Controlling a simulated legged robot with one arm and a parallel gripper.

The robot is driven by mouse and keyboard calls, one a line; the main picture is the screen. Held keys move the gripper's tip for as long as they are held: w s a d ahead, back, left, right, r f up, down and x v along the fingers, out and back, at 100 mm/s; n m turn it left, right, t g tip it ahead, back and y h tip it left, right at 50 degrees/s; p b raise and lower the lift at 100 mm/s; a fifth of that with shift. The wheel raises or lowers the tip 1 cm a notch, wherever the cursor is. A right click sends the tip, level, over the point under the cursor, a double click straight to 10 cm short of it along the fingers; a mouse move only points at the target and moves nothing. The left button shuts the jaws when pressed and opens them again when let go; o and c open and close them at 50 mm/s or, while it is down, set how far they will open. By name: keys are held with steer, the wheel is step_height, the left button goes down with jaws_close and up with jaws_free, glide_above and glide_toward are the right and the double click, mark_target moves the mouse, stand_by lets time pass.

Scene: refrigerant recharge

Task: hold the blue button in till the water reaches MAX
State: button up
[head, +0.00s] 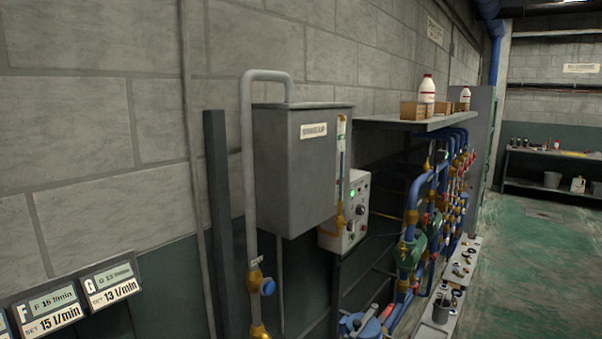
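A grey metal tank (295,165) hangs on the wall, fed by a bent grey pipe (247,150). A narrow upright sight tube (341,150) runs down its right edge. The water level and any MAX mark are too small to read. A pale control box (346,220) sits below and right of the tank, with a lit green light (352,194) and a dark knob (361,209). I cannot make out a blue button on it. A round blue part (267,287) sits on the pipe below the tank; it looks like a valve handle. My gripper is not in view.
Blue pipes (413,195) with brass fittings run along the wall on the right, below a shelf (425,124) with bottles and boxes. Flow-rate plates (50,311) are at lower left. The green floor (525,260) at right is clear.

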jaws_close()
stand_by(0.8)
